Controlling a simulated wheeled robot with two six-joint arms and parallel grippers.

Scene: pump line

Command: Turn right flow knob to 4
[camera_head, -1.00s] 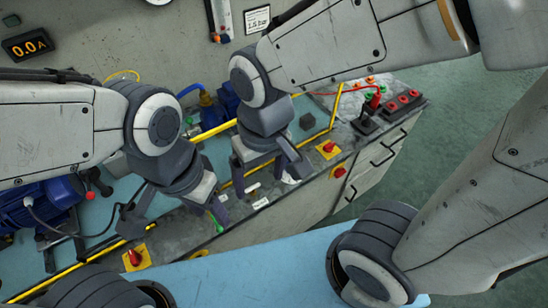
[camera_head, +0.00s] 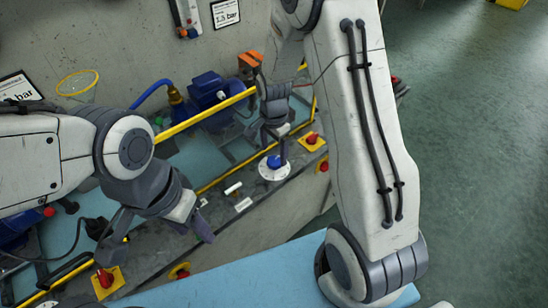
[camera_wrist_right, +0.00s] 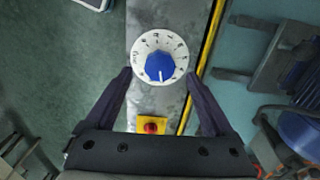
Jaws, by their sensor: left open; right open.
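The right flow knob is a blue knob (camera_head: 274,162) on a round white dial (camera_head: 266,174), on the bench's front ledge. In the right wrist view the blue knob (camera_wrist_right: 159,67) has a white pointer mark toward the bottom of the dial (camera_wrist_right: 144,43); the dial's figures are too small to read surely. My right gripper (camera_head: 268,142) is open above the knob. In the wrist view its fingers (camera_wrist_right: 159,74) lie either side of the dial, apart from it. My left gripper (camera_head: 158,229) is open and empty over the ledge further left.
A red knob on a yellow plate (camera_head: 312,140) is close right of the dial; another red knob (camera_head: 105,279) is at lower left. A yellow rail (camera_head: 215,182) runs behind the dial. A blue pump (camera_head: 210,98) stands behind. White labels (camera_head: 233,189) lie left of the dial.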

